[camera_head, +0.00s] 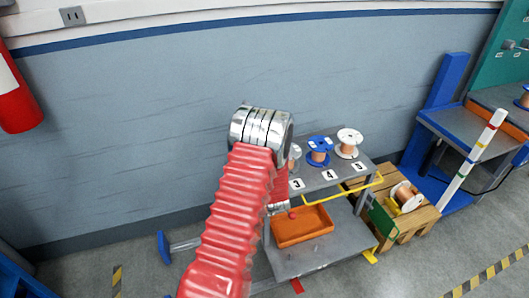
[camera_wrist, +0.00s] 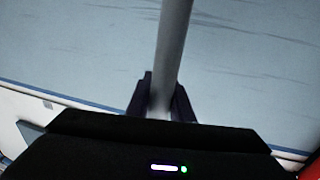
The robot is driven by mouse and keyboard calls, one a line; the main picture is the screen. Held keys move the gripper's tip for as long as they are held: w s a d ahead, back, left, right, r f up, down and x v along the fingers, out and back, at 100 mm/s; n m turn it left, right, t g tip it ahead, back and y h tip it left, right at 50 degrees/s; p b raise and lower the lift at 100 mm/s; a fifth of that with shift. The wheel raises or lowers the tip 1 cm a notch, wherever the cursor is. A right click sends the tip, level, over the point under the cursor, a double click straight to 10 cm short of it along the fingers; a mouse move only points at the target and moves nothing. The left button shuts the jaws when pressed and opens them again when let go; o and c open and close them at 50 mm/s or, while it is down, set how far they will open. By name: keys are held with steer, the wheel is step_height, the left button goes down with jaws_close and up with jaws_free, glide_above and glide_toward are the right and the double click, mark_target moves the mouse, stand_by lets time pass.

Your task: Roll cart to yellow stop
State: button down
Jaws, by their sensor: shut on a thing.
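A grey two-level cart (camera_head: 308,257) stands in front of the wall in the head view, its left part hidden by my red arm. I cannot tell which part the bar belongs to. The fingers are hidden in the head view.
An orange tray (camera_head: 301,226) lies on the cart's lower shelf. A wooden pallet (camera_head: 408,222) with a spool stands close at the right, before a blue-framed workbench (camera_head: 468,137). A grey rod with a blue end (camera_head: 163,247) shows left of my arm.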

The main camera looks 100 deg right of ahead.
steer(key=c, duration=1.8)
jaws_free()
steer(key=shift+s+r, duration=0.15)
steer(key=shift+s, duration=0.3)
steer(key=shift+o, duration=1.2)
steer(key=shift+w, duration=0.1)
steer(key=a, duration=1.3)
steer(key=shift+w+a, duration=0.3)
steer(key=shift+a, duration=0.05)
